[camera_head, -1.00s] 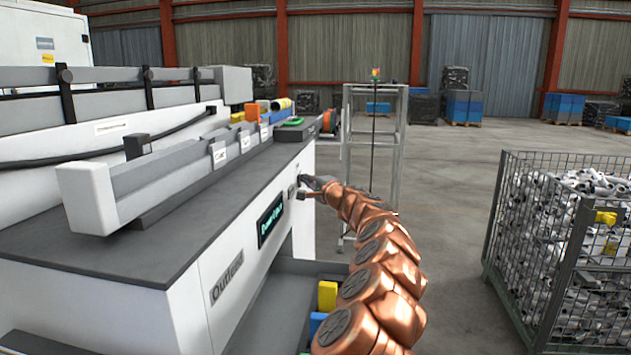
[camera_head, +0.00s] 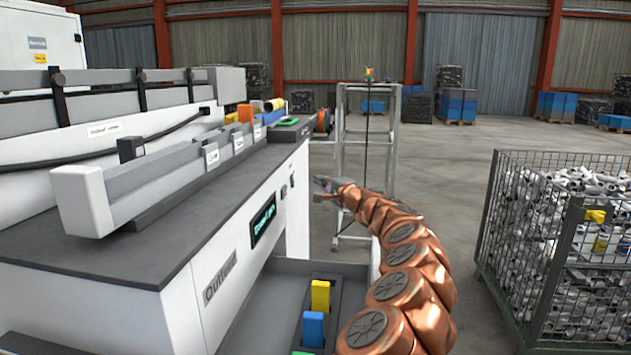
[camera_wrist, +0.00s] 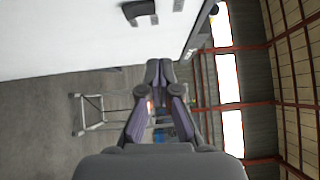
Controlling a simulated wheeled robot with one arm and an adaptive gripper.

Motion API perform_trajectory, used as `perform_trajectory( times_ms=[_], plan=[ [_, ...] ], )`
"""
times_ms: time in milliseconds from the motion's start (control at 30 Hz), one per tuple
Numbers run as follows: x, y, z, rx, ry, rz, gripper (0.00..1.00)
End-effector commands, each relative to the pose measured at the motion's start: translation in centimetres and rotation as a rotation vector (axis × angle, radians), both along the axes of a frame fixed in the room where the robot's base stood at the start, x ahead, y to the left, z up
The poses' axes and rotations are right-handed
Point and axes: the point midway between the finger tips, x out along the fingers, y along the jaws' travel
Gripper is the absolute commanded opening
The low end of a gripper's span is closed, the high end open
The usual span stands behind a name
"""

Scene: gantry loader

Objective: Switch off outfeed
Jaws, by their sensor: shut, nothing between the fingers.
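The outfeed unit is a white cabinet (camera_head: 225,265) with a dark top, a label at its near end and a dark display (camera_head: 263,219) with green text on its side. Small dark controls (camera_head: 285,189) sit on that side, beyond the display. My gripper (camera_head: 318,188) is shut and empty, to the right of these controls and apart from the cabinet. In the wrist view my gripper (camera_wrist: 160,68) has its fingertips together. A dark fitting (camera_wrist: 140,11) on the white panel shows above them there. Whether the outfeed is on or off I cannot tell.
A tray with a yellow block (camera_head: 320,296) and a blue block (camera_head: 313,329) stands below the cabinet side. A mesh cage (camera_head: 545,240) of pale parts stands at right. A grey frame (camera_head: 340,150) stands behind my gripper. Floor between frame and cage is clear.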

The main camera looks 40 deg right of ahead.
Motion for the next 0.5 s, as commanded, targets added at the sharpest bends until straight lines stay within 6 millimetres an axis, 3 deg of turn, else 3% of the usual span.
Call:
perform_trajectory(
  times_ms=[500],
  plan=[
    [-4.6,0.7,0.4,-0.001,-0.001,0.001,0.0]
  ],
)
